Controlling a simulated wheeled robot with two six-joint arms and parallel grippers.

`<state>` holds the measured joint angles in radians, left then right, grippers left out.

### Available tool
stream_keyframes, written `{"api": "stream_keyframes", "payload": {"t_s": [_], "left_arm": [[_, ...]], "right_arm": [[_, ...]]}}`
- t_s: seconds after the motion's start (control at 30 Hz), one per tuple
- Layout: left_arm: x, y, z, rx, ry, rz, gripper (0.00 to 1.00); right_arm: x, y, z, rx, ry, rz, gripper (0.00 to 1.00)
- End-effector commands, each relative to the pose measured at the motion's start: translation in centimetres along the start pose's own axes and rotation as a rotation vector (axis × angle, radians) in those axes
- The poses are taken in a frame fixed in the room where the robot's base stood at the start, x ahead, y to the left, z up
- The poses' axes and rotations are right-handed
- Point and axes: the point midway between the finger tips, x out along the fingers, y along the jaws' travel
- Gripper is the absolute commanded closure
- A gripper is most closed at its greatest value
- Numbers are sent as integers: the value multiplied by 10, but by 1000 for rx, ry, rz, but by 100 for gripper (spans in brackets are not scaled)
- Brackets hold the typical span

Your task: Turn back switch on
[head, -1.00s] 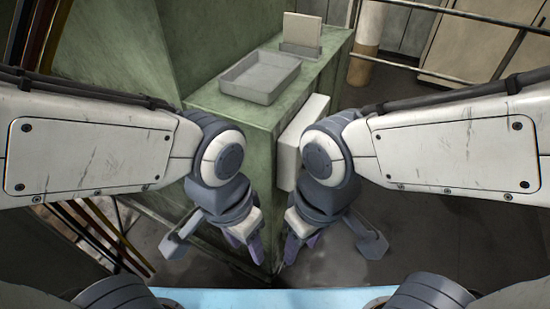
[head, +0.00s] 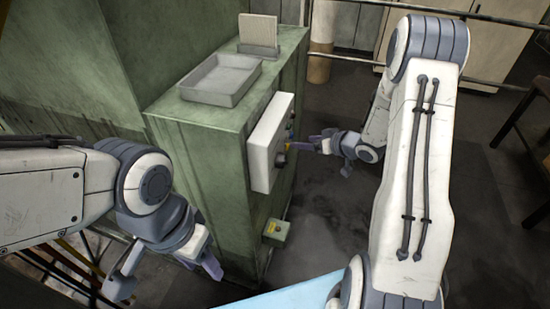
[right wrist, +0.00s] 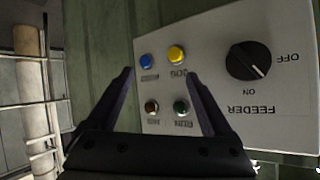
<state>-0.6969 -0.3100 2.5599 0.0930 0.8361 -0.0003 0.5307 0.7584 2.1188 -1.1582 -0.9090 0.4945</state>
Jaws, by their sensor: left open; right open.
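A white control box (head: 265,143) is mounted on the side of the green machine. Its face fills the right of the right wrist view, upside down. The black rotary switch (right wrist: 249,61) is labelled FEEDER, with OFF and ON marks; its white pointer line slants to the lower right in that view. It also shows as a dark knob in the head view (head: 280,159). My right gripper (right wrist: 160,78) is open and empty, facing the panel's button area, with the switch right of its fingers. In the head view it (head: 318,144) is beside the box. My left gripper (head: 210,264) is open and empty at lower left.
Blue (right wrist: 146,60), yellow (right wrist: 176,54), green (right wrist: 181,107) and dark reddish (right wrist: 152,107) buttons sit beside the switch. A grey tray (head: 220,79) rests on the machine top. A small yellow-green box (head: 275,231) is low on the machine.

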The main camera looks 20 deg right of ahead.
Motion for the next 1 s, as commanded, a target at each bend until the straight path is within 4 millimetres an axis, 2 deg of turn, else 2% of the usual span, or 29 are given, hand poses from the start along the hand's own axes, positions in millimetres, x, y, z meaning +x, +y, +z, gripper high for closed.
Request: {"api": "stream_keyframes", "payload": {"t_s": [0.03,0.2,0.33,0.47,0.57,0.67,0.9,1.0], "left_arm": [[0,0,0,0,0,0,50],[0,0,0,0,0,0,50],[0,0,0,0,0,0,50],[0,0,0,0,0,0,50],[0,0,0,0,0,0,50],[-1,0,0,0,0,0,50],[0,0,0,0,0,0,50],[19,-1,1,0,0,0,50]], "right_arm": [[-1,1,16,43,50,-100,15],[-25,-20,45,175,182,-419,15],[-49,-32,60,258,237,-587,15],[-60,-40,66,297,261,-667,15],[-55,-47,63,302,262,-682,15],[-41,-58,57,300,261,-684,15],[4,-92,38,298,260,-683,15],[3,-86,44,127,323,-646,15]]}}
